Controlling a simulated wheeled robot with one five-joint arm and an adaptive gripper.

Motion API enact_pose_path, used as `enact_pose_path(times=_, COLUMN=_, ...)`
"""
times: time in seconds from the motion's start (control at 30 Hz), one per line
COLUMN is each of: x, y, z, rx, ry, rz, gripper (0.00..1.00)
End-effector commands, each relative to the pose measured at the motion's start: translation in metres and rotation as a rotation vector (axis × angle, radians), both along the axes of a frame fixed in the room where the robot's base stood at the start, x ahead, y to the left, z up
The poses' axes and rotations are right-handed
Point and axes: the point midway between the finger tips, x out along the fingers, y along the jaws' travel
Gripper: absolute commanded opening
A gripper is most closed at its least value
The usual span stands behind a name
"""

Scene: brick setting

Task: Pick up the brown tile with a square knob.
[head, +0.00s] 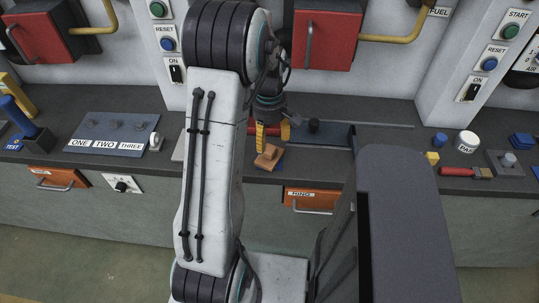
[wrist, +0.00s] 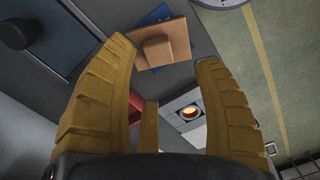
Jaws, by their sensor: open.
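The brown tile with a square knob (head: 268,158) lies on the dark counter near its front edge, just below my gripper (head: 272,133). In the wrist view the brown tile (wrist: 178,34) shows its knob facing the camera, and a blue piece (wrist: 158,14) sticks out from under it. The gripper's height above the tile is hard to judge.
A labelled ONE TWO THREE panel (head: 110,140) is to the left. An orange drawer (head: 310,198) is below the counter edge. A white pot (head: 466,141) stands at the right.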

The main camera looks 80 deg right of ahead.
Motion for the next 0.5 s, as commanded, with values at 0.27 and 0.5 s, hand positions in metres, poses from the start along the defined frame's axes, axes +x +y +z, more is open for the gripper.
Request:
enact_pose_path(times=0.27, x=-0.001, y=0.001, z=-0.022, rx=0.004, ry=0.000, rz=-0.002, gripper=0.61)
enact_pose_path(times=0.5, x=-0.002, y=0.000, z=-0.051, rx=0.003, ry=0.000, rz=-0.002, gripper=0.61)
